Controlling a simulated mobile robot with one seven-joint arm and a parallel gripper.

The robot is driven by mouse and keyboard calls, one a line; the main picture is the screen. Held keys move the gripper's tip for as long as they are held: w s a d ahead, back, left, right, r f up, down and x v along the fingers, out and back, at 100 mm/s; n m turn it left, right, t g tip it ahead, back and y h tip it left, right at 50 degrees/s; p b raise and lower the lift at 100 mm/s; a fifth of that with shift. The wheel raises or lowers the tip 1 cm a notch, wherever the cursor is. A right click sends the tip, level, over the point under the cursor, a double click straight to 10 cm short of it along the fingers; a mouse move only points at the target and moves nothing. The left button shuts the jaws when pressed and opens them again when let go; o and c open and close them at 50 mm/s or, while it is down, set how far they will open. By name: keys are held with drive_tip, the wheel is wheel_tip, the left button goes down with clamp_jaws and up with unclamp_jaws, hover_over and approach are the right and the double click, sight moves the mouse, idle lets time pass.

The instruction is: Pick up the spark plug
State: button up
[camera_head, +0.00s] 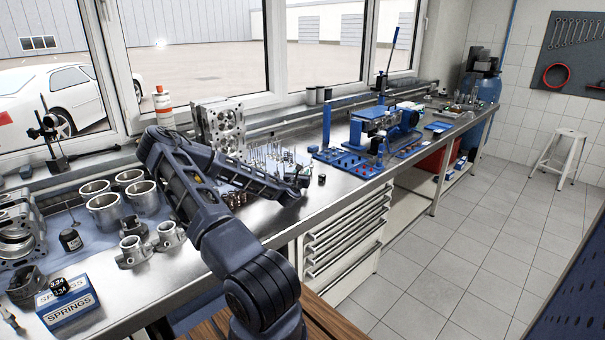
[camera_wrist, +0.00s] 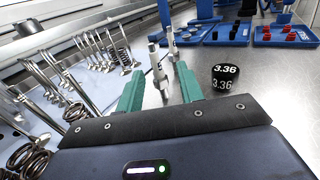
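In the wrist view, my gripper (camera_wrist: 160,72) is open, with its two green fingers apart. An upright pale, metallic spark plug (camera_wrist: 156,60) shows between the fingertips, with clear space on both sides. A second similar slim part (camera_wrist: 171,42) stands just behind it, up and to the right. I cannot tell whether the nearer plug is fully between the fingers or slightly beyond them. In the head view, my gripper (camera_head: 298,188) is over the bench by the rows of valves, and its fingers and the plugs are too small or hidden to make out.
A black cylinder marked 3.36 (camera_wrist: 234,78) stands close right of the fingers. Several valves and springs (camera_wrist: 106,52) stand to the left. Blue trays (camera_wrist: 283,36) with small parts lie beyond. In the head view, a SPRINGS box (camera_head: 68,306) and metal cylinders (camera_head: 104,210) occupy the near bench.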

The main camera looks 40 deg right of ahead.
drive_tip(key=shift+x, duration=3.05)
drive_tip(key=shift+w+a, duration=0.1)
drive_tip(key=shift+w, duration=0.05)
clamp_jaws()
